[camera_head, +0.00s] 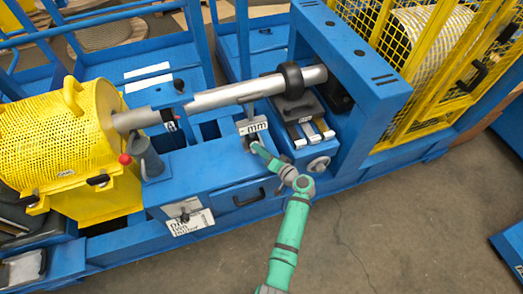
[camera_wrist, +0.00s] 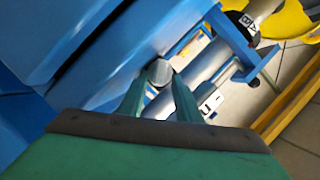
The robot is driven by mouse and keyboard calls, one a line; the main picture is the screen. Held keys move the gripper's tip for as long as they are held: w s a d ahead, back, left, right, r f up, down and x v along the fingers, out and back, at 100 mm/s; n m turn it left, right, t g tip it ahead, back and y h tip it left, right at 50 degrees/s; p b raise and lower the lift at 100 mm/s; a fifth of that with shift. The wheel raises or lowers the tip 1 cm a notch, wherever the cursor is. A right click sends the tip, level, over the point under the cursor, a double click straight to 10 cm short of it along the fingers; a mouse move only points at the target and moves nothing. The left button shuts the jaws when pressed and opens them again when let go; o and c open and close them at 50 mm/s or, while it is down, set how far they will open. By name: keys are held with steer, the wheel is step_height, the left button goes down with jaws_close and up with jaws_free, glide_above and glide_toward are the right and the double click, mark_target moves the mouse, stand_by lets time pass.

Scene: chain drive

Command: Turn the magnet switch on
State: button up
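My gripper (camera_head: 258,147) is at the front of the blue machine, just below a white plate marked "mm" (camera_head: 253,127). In the wrist view, my two green fingers (camera_wrist: 159,85) are apart, with a round grey knob-like end (camera_wrist: 160,72) between their tips. I cannot tell whether the fingers touch it. No part is clearly labelled as the magnet switch. A small dark knob (camera_head: 184,215) sits by a white lettered label (camera_head: 193,223) on the lower left front, well left of my gripper.
A long grey shaft (camera_head: 235,95) runs above the bench to a blue frame (camera_head: 362,80). A yellow mesh guard (camera_head: 70,130) stands at left and a yellow cage (camera_head: 420,60) at right. The floor (camera_head: 400,235) in front is clear.

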steer(key=shift+s+a+f, duration=0.25)
steer(key=shift+s+f, duration=0.05)
steer(key=shift+f, duration=0.1)
steer(key=n, duration=0.1)
steer(key=n+h, duration=0.2)
steer(key=shift+a+r+n, duration=0.2)
steer(key=shift+r+n, duration=0.05)
steer(key=shift+n, duration=0.05)
steer(key=n+h, duration=0.1)
steer(key=n, duration=0.1)
steer(key=n+h, duration=0.1)
steer(key=shift+a+r+n+h, duration=0.3)
steer(key=shift+a+n, duration=0.1)
steer(key=v, duration=1.1)
steer(key=s+f+m+h, duration=0.1)
steer(key=s+h, duration=0.1)
steer(key=s, duration=0.8)
steer(key=s+f+m+t+h, duration=0.1)
steer(key=s+f+h, duration=0.1)
steer(key=s, duration=0.8)
steer(key=shift+d+f+m, duration=0.2)
steer(key=shift+d+m, duration=0.2)
steer(key=shift+s, duration=0.1)
steer(key=shift+c, duration=0.4)
